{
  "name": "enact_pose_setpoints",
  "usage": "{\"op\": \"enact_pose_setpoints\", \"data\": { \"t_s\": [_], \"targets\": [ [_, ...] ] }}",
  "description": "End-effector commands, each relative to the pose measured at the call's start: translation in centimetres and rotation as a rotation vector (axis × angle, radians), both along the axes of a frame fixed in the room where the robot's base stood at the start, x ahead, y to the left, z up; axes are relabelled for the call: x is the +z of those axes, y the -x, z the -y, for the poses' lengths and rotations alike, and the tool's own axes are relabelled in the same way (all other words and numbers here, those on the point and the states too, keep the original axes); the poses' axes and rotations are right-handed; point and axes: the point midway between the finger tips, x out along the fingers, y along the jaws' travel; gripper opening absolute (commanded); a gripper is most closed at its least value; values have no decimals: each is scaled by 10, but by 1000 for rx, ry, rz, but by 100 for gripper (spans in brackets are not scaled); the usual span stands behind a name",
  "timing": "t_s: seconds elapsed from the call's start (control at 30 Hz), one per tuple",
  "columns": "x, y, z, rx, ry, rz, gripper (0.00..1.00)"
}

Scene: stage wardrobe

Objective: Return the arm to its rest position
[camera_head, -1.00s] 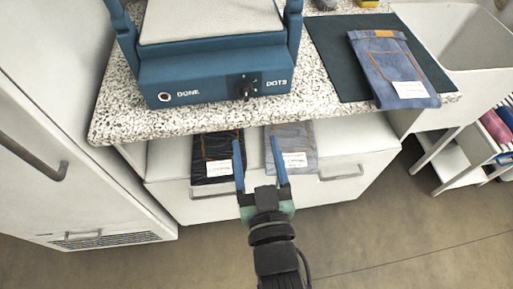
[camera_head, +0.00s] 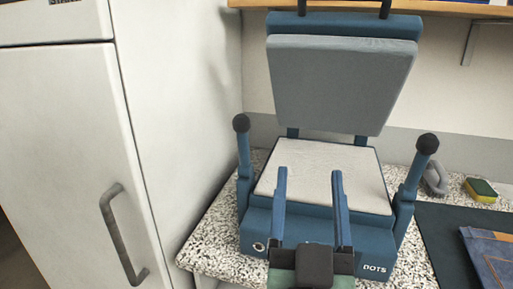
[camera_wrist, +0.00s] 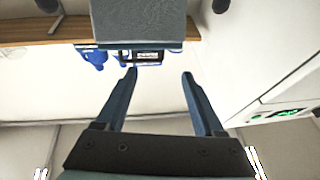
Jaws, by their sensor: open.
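My gripper (camera_head: 308,180) is open and empty, with its two blue fingers apart. In the head view it stands upright in front of the blue press (camera_head: 318,228), covering part of its front. The press has a light padded bed and a raised grey upper plate (camera_head: 340,85). In the wrist view my gripper (camera_wrist: 158,75) has nothing between its fingers. A grey plate edge (camera_wrist: 138,20) shows at the top of that view.
A white cabinet (camera_head: 60,150) with a grey handle stands at the left. The speckled counter (camera_head: 215,245) holds a dark mat (camera_head: 440,235), folded jeans (camera_head: 490,255), a sponge (camera_head: 481,190) and a grey iron-like object (camera_head: 435,180). A wooden shelf (camera_head: 460,8) runs above.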

Motion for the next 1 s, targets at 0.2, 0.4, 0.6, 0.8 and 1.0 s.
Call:
{"op": "enact_pose_setpoints", "data": {
  "t_s": [0.2,0.4,0.6,0.8,1.0],
  "targets": [
    [129,24,-38,73,25,224,70],
    [204,61,-61,119,38,369,70],
    [259,73,-67,131,40,404,70],
    [306,73,-67,132,41,403,70],
    [349,73,-67,132,41,402,70]
  ]
}}
